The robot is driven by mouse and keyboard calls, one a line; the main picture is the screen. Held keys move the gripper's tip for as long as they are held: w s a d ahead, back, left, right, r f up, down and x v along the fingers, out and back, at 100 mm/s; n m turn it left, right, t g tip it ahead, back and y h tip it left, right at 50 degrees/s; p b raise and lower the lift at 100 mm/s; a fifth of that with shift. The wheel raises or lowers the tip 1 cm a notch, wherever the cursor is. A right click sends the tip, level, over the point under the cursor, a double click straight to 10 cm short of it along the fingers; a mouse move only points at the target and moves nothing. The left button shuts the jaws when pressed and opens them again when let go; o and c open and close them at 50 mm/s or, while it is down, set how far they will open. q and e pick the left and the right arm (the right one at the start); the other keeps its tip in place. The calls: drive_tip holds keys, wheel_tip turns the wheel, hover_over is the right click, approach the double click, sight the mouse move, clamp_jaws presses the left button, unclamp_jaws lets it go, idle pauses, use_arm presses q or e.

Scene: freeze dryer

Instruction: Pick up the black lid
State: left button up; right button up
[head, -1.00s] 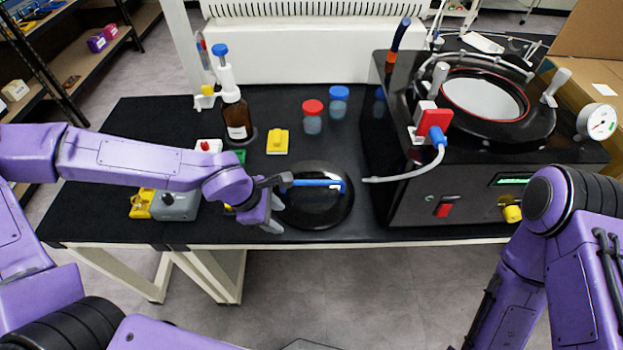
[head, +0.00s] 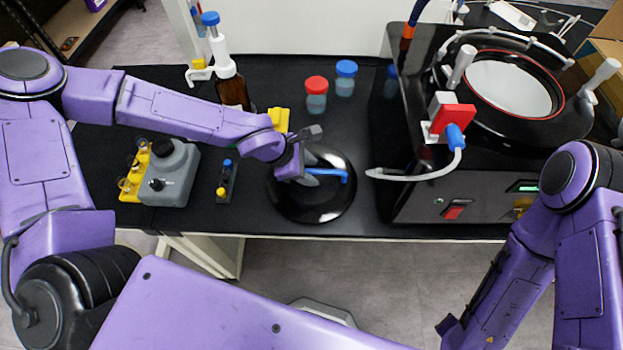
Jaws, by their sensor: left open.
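The black lid (head: 325,207) is a round glossy disc with a blue bar handle (head: 333,173) across its top. It lies flat on the black bench top, left of the freeze dryer. My left gripper (head: 310,158) is open over the lid, at the left part of the handle. Its fingers partly hide the handle, and I cannot tell whether they touch it. My right arm shows at the lower right, but its gripper is not clearly in view.
The freeze dryer (head: 480,185) stands right of the lid, its grey hose (head: 405,176) reaching toward the lid. Red-capped (head: 316,97) and blue-capped (head: 345,80) jars stand behind. A grey device (head: 172,172) and a small dark rack (head: 226,184) are at left.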

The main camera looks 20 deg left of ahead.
use_arm(q)
drive_tip(key=shift+w+d+f, duration=0.2)
drive_tip(key=shift+d+f, duration=0.25)
drive_tip(key=shift+f, duration=0.05)
drive_tip(key=shift+r, duration=0.1)
clamp_jaws()
